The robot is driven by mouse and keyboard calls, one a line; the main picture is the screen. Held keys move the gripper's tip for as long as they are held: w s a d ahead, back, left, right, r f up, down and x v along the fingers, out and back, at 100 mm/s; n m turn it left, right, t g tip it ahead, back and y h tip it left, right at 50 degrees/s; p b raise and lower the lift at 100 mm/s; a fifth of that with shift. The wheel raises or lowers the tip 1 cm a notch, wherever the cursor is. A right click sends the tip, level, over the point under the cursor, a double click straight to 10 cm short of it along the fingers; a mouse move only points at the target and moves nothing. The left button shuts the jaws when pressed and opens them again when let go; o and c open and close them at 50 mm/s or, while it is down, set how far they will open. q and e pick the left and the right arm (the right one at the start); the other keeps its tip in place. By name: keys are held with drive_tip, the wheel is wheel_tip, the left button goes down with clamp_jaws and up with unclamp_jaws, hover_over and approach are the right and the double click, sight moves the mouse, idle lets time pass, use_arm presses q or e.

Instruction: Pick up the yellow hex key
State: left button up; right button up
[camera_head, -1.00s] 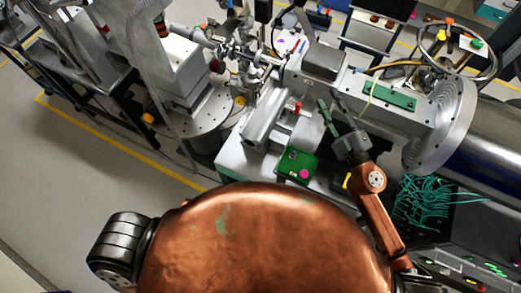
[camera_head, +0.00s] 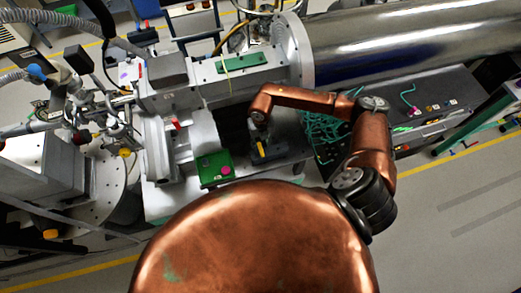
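A small yellow thing (camera_head: 259,149), likely the yellow hex key, shows on the dark bench top right of the green box. My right gripper (camera_head: 263,140) reaches down over it from the bent copper arm. The gripper is small and dark here, and its fingers blend with the bench top. I cannot tell whether the fingers are apart or closed, or whether they touch the yellow thing. My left gripper is not in view.
A green box (camera_head: 213,168) with a pink knob stands just left of the gripper. Teal tangled cables (camera_head: 325,135) lie to the right. A metal rail stage (camera_head: 165,150) is further left, and a big steel cylinder (camera_head: 400,45) lies behind.

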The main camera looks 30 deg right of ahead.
sight(261, 149)
drive_tip(key=f+p, duration=0.1)
drive_tip(key=f, duration=0.1)
drive_tip(key=f+p, duration=0.1)
drive_tip(key=f, duration=0.2)
drive_tip(key=shift+s+a+f, duration=0.1)
drive_tip(key=shift+s+a, duration=0.1)
drive_tip(key=shift+f, duration=0.25)
drive_tip(key=shift+c, duration=0.5)
clamp_jaws()
